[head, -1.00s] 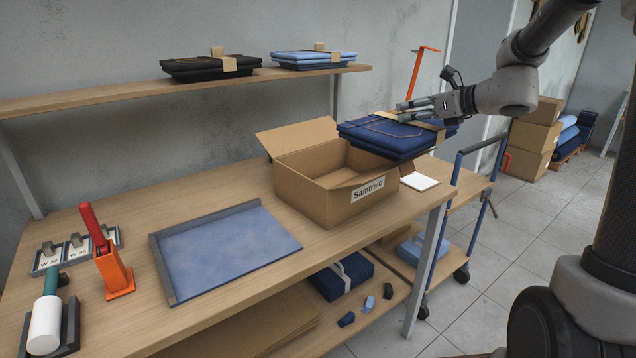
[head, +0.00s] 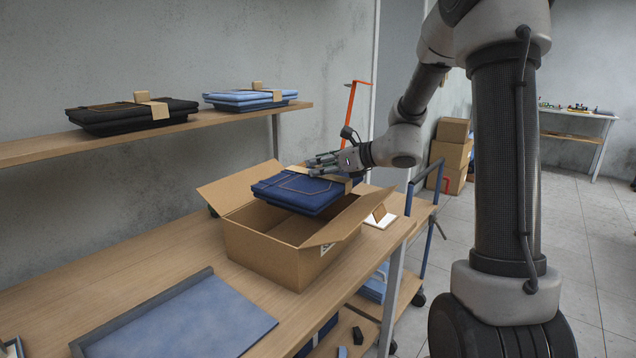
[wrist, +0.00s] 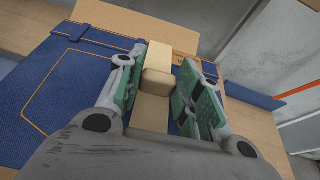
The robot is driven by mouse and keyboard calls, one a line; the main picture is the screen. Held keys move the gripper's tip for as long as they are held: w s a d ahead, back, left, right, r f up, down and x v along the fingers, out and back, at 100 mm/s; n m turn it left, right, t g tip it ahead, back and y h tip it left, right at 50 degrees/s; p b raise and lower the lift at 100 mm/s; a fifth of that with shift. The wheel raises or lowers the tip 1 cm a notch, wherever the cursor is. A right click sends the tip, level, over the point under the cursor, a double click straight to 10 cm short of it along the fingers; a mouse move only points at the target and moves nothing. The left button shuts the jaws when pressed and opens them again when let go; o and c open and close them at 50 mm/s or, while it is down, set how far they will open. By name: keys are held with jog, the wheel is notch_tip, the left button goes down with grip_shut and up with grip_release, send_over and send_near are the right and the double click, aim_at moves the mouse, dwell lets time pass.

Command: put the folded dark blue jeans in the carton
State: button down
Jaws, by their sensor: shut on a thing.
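The folded dark blue jeans (head: 298,190) have a tan paper band and orange stitching. They hang from my gripper (head: 322,166), directly over the open carton (head: 270,245), and look roughly level. In the wrist view the jeans (wrist: 50,95) spread out left of my gripper (wrist: 158,85). Its green-padded fingers are shut on the raised tan tab (wrist: 156,82) of the band. The carton stands on the table with flaps folded outward; its inside is largely hidden by the jeans. The head view does not clearly show how far the jeans are above the rim.
A wooden shelf (head: 225,119) above the table carries folded black jeans (head: 132,113) and light blue jeans (head: 245,98). A blue mat in a grey tray (head: 200,320) lies in front. A white pad (head: 384,221) lies right of the carton. A blue-handled cart (head: 428,215) stands further right.

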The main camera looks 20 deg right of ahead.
aim_at(322, 179)
jog(key=shift+f, duration=1.7)
jog(key=shift+f, duration=0.45)
jog(key=c, duration=1)
grip_release()
jog(key=shift+o, duration=0.2)
